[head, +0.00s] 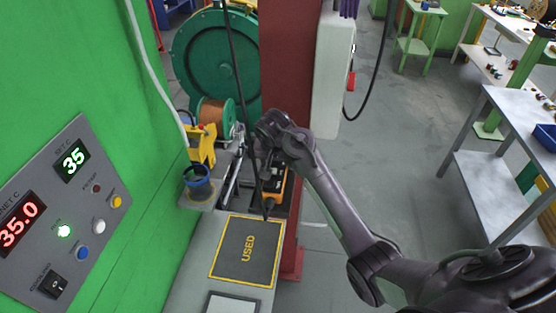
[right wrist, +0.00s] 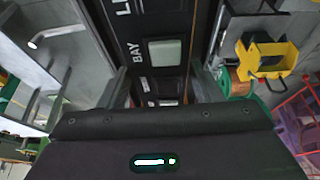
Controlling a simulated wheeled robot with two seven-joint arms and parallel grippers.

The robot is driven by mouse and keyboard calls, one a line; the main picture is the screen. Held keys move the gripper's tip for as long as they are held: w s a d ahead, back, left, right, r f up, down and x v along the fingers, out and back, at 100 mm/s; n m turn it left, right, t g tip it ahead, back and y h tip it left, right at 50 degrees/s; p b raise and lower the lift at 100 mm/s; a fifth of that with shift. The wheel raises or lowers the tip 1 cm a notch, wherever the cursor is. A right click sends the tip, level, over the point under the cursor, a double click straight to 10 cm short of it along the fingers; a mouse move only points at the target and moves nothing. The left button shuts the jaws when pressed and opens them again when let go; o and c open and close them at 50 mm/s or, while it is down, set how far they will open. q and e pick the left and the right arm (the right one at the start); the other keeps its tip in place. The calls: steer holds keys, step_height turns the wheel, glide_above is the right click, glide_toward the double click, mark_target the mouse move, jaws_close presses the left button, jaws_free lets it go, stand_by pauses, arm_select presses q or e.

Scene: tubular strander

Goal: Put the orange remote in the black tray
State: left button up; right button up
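The orange remote (head: 274,184), orange with dark parts, lies at the far end of the grey bench, partly hidden by my right arm. My right gripper (head: 268,160) is over that end, close to the remote; I cannot tell if they touch. In the right wrist view its fingers (right wrist: 160,83) stand apart on either side of a black surface (right wrist: 165,25) lettered "BAY", with a pale square. A black, yellow-edged area marked "USED" (head: 230,250) lies nearer on the bench; I cannot tell whether it is the black tray. My left gripper is out of view.
A green wall with a control panel (head: 75,205) is at left. A dark red post (head: 287,70) stands just right of the remote. A yellow holder (head: 202,148), blue-rimmed cup (head: 198,182) and copper spool (head: 216,114) sit left of it. A dark cable hangs close by.

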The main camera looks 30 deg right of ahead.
steer(key=shift+o, duration=1.1)
steer(key=shift+s+a+r, duration=0.1)
steer(key=shift+s+a, duration=0.05)
steer(key=shift+s, duration=0.05)
steer(key=shift+o, duration=0.2)
steer(key=shift+a, duration=0.1)
steer(key=shift+r, duration=0.3)
steer(key=b+v, duration=0.2)
steer(key=v, duration=0.7)
steer(key=shift+s+a+r, duration=0.1)
steer(key=shift+r, duration=0.3)
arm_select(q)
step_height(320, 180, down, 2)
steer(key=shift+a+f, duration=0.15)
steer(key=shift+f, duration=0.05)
arm_select(e)
steer(key=shift+v, duration=0.85)
